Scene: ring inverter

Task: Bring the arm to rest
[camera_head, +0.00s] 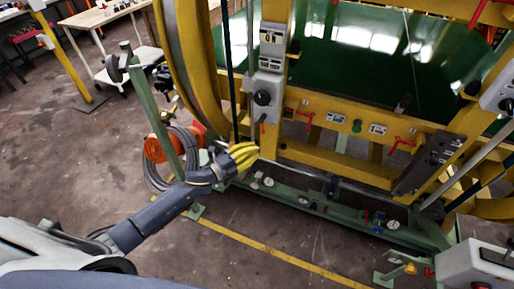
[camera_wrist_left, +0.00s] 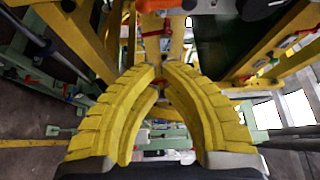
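My left arm reaches in from the lower left of the head view. Its left gripper (camera_head: 245,154) has yellow ribbed fingers and is in front of the yellow machine frame (camera_head: 340,166), close to its lower left corner. In the left wrist view the left gripper (camera_wrist_left: 163,68) shows two curved fingers arching towards each other. Their tips look close together, and I see nothing held between them. I cannot tell whether the fingers are open or shut, or whether they touch the frame. My right gripper is out of view.
A grey switch box (camera_head: 267,97) is on the upright above the gripper. An orange reel (camera_head: 158,148) and coiled hose (camera_head: 183,160) are left of it. A green base rail (camera_head: 330,208) runs below. The floor (camera_head: 80,165) is clear at left, with a workbench (camera_head: 103,15) behind.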

